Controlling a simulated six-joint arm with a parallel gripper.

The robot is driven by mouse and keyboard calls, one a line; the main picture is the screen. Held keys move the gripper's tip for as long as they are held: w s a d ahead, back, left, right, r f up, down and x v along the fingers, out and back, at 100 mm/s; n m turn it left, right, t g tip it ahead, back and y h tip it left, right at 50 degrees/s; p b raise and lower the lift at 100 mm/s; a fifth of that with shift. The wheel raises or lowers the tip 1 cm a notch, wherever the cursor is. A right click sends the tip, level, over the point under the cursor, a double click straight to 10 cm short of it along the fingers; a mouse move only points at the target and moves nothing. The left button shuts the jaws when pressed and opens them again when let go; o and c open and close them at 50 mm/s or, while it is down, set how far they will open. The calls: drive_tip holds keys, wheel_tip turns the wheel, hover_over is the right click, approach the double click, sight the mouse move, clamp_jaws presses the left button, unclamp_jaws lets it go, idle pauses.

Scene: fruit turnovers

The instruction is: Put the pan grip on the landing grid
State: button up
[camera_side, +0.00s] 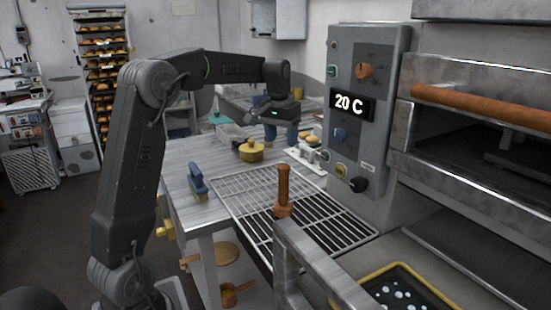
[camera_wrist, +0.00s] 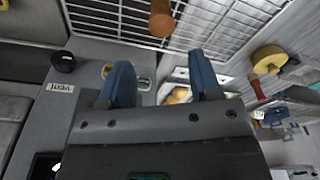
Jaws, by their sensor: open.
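The landing grid (camera_side: 245,205) is a wire rack at the right end of the table, and part of it shows at the top of the wrist view (camera_wrist: 110,15). A brown upright handle with a wider foot, which looks like the pan grip (camera_side: 283,188), stands over the grid's area; I cannot tell whether its foot rests on the wires. Its rounded end shows in the wrist view (camera_wrist: 161,22). My gripper (camera_side: 281,138) has blue fingers, open and empty, behind the grid near the control panel; it is apart from the handle. The fingers also show in the wrist view (camera_wrist: 162,82).
A control panel (camera_side: 368,70) reading 20 C stands right of my gripper. A yellow pot (camera_side: 250,151) and a blue-handled brush (camera_side: 197,181) sit on the table. Turnovers (camera_side: 310,137) lie near the panel. A metal bar (camera_side: 320,265) and yellow-rimmed tray (camera_side: 375,268) are in front.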

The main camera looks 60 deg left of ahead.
drive_tip(key=s+d+r+m+t, duration=0.1)
drive_tip(key=s+d, duration=0.4)
drive_tip(key=d, duration=0.3)
drive_tip(key=s+d+r+m+t, duration=0.1)
drive_tip(key=s+d+m, duration=0.1)
drive_tip(key=s+d, duration=0.45)
drive_tip(key=s+d+f+m+t, duration=0.2)
drive_tip(key=s+d+f, duration=0.3)
drive_tip(key=s+d, duration=0.4)
drive_tip(key=shift+s+d+f+h, duration=0.25)
drive_tip(key=shift+s+f+h, duration=0.1)
drive_tip(key=shift+s, duration=0.7)
